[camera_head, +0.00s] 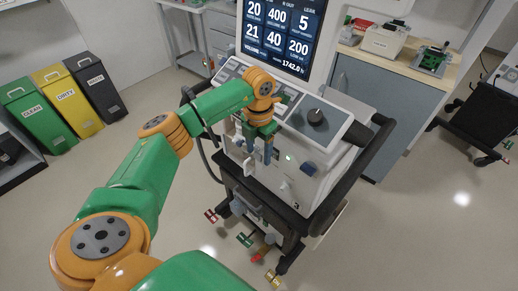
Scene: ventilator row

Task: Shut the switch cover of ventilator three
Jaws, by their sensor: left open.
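The ventilator (316,188) with a "3" on its lower front stands in the middle, its lit screen (282,32) on top. A small dark blue piece (308,168), which looks like the switch cover, sticks out on the right of its front face. I cannot tell for sure whether it is raised. My left gripper (260,153) points down in front of the ventilator's front panel, left of the blue piece and apart from it. It is open, with nothing seen between its fingers. My left arm hides part of the control panel. My right gripper is not in view.
A black handle rail (359,170) curves round the ventilator's right side. A dial (315,116) sits on its sloped panel. Bins (67,97) stand far left, a counter (408,66) behind right.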

